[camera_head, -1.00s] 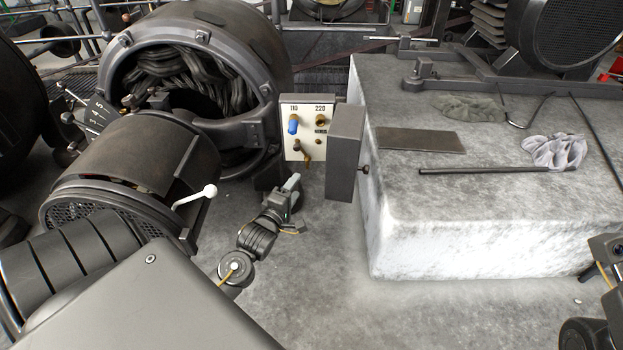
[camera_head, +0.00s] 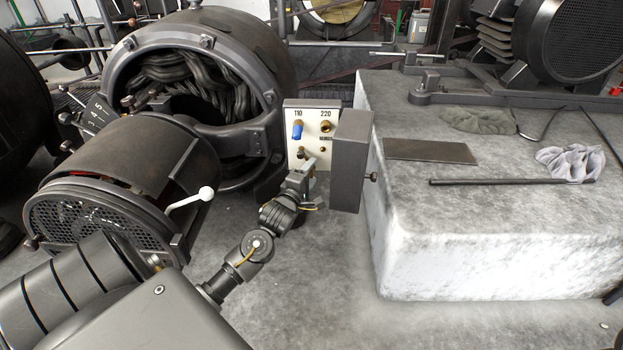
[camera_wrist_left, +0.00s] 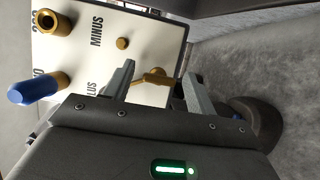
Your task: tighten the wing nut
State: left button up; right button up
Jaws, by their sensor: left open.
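The white terminal panel (camera_head: 292,140) stands on the open side of the dynamo, marked 110 and 220. In the left wrist view (camera_wrist_left: 60,60) it also shows MINUS and part of PLUS. A brass piece that looks like the wing nut (camera_wrist_left: 155,77) stands out from the panel between my left fingertips, apparently touching neither. My left gripper (camera_head: 302,170) is open in front of the panel's lower part; its fingers (camera_wrist_left: 158,85) stand either side of the brass piece. In the head view the gripper partly hides the lower terminals. My right gripper is out of view.
A blue-capped plug (camera_head: 297,130) sits at 110, beside a brass socket (camera_head: 326,126) at 220. A grey box door (camera_head: 350,160) stands just right of the gripper. The stone block (camera_head: 470,240) holds a rod and rags.

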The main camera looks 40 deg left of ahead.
pick_arm(q)
jog(key=shift+w+a, duration=0.1)
jog(key=shift+w, duration=0.35)
jog(key=shift+c, duration=0.2)
